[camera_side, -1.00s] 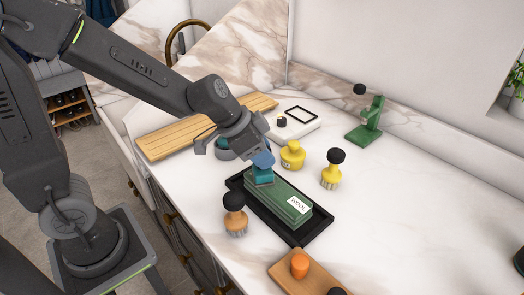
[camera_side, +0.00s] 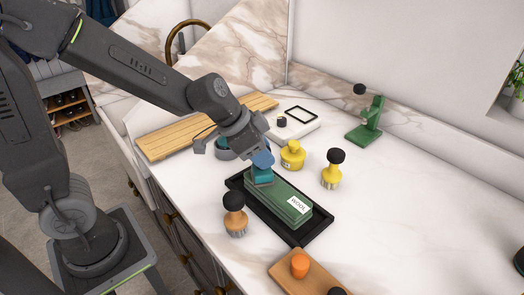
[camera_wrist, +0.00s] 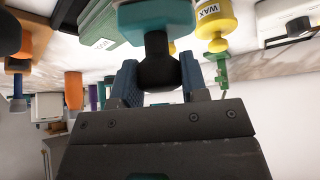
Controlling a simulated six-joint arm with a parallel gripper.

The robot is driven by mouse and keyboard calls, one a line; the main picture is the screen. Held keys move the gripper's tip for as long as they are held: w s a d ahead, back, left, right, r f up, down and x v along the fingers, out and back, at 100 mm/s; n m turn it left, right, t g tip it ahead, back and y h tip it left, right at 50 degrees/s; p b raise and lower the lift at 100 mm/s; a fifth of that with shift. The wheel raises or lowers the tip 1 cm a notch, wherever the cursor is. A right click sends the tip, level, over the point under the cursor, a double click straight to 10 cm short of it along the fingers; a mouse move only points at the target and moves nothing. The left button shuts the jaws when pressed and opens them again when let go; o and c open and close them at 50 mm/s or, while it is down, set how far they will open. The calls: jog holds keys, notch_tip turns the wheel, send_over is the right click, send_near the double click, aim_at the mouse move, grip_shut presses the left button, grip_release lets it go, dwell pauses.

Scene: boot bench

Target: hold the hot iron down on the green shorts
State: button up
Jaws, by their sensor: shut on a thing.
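The green block (camera_wrist: 97,28) also shows there. The contact under the teal base is hidden.
A brown brush (camera_side: 235,214) stands by the tray's left side. Yellow tools (camera_side: 292,155) (camera_side: 331,174) stand behind it. A wooden board with an orange knob (camera_side: 299,266) lies in front. A green stand (camera_side: 367,122) is at the back. The counter on the right is mostly clear.

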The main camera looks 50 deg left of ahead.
jog(key=shift+w+r, duration=0.1)
jog(key=shift+r, duration=3.85)
